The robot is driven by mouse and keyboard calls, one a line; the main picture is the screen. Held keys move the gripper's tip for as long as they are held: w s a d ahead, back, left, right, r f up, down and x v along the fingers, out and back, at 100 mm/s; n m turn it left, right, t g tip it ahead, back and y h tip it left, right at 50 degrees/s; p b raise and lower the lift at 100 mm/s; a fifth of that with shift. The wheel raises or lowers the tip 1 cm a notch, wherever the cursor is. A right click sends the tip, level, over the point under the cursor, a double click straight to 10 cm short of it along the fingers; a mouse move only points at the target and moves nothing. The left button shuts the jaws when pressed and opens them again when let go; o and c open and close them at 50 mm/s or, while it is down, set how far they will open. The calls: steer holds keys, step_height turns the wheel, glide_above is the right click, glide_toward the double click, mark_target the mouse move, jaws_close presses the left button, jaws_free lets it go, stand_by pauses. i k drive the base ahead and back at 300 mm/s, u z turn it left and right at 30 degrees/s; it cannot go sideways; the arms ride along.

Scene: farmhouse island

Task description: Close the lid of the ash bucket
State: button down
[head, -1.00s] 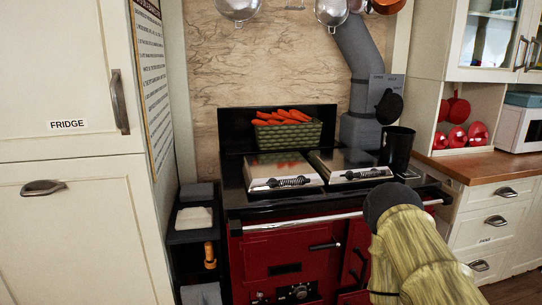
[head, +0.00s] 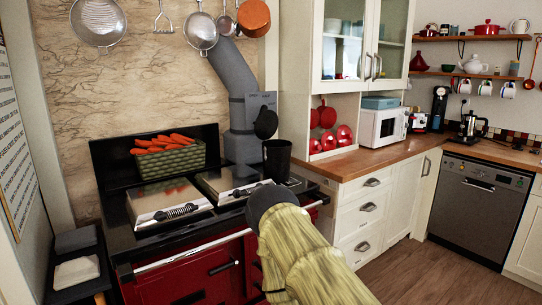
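A black bucket-like container (head: 277,158) stands at the back right of the red range's top in the head view. It may be the ash bucket, but no label shows. A dark round disc (head: 265,123) shows just above and left of it, against the grey flue; I cannot tell whether it is the raised lid. My arm, wrapped in a yellow-green cover with a dark rounded end, reaches up from the bottom in front of the range. My gripper's fingers are not visible.
The red range (head: 205,275) carries two silver hob covers (head: 168,203) and a green basket (head: 171,161) of carrots. Pans (head: 202,32) hang above. A wooden counter (head: 365,160) with a white microwave (head: 383,127) runs right. The wooden floor (head: 430,270) is clear at right.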

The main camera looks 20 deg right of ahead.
mark_target(266, 124)
steer(key=k, duration=0.6)
steer(key=u, duration=0.6)
steer(key=i, duration=1.35)
steer(key=z, duration=0.85)
steer(key=i, duration=0.5)
steer(key=z, duration=0.45)
